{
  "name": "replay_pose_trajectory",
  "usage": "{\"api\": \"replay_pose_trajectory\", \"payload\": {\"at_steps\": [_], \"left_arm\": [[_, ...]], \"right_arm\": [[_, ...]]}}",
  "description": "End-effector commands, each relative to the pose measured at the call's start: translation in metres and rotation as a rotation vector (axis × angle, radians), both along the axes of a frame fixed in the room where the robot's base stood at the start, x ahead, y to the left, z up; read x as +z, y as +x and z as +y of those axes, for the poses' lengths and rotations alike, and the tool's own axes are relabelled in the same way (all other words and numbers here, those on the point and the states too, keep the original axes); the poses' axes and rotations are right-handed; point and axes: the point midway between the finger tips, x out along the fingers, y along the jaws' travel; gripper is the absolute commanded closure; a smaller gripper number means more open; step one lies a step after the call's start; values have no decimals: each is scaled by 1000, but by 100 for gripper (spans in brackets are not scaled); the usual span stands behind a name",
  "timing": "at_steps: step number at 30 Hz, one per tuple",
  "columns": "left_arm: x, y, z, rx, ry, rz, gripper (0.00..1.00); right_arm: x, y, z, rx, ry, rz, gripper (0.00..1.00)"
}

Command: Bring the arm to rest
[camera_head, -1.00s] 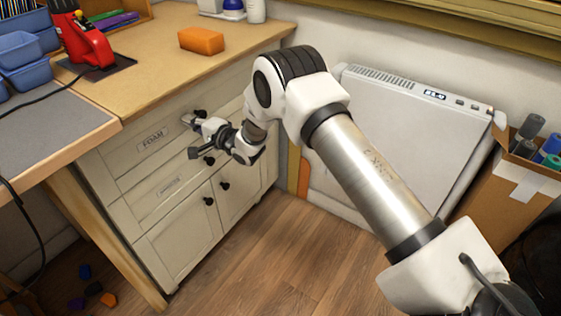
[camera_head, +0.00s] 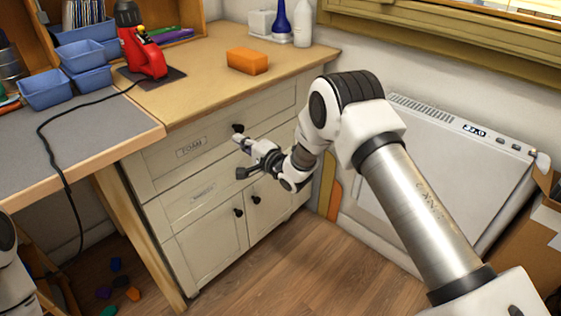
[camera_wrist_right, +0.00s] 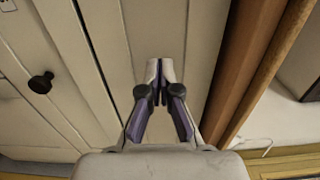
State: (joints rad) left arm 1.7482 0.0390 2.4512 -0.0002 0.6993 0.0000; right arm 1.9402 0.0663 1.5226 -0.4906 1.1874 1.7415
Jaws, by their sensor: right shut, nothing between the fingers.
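My right arm (camera_head: 425,220) reaches in from the lower right of the head view. Its right gripper (camera_head: 243,142) is in front of the cream drawer cabinet (camera_head: 165,218), its tips just below the knob of the drawer labelled FOAM (camera_head: 190,148). I cannot tell from the head view how far it is from the drawer front. In the right wrist view the fingers (camera_wrist_right: 160,72) are together and empty, with the pale panels behind them. My left gripper is not in view.
An orange block (camera_head: 248,62) lies on the wooden worktop (camera_head: 200,80), near a red tool (camera_head: 143,55) and blue bins (camera_head: 85,55). A white heater (camera_head: 455,160) stands by the wall at right. Wooden floor (camera_head: 300,275) is open below the arm.

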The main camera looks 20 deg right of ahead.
Motion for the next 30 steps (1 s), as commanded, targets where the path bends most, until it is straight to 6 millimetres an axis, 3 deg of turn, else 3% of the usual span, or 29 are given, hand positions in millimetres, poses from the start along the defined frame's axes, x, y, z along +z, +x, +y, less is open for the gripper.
{"api": "replay_pose_trajectory", "payload": {"at_steps": [3, 9, 16, 18, 20, 23, 26, 27, 30], "left_arm": [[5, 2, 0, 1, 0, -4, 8], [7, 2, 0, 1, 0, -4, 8], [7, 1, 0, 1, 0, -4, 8], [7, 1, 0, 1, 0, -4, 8], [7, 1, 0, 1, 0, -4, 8], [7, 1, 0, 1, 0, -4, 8], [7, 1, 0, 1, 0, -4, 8], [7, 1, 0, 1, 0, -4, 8], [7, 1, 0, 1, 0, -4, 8]], "right_arm": [[1, -29, -13, -3, 3, 6, 100], [-1, -68, -29, -2, 1, 5, 100], [-2, -81, -33, 1, 0, 4, 100], [-12, -83, -31, 4, -2, 20, 100], [-32, -91, -24, 15, -5, 54, 100], [-84, -126, -12, 15, -7, 194, 100], [-151, -184, -9, -11, -124, 399, 100], [-176, -212, -10, -10, -210, 480, 100], [-225, -287, -17, 41, -461, 673, 100]]}}
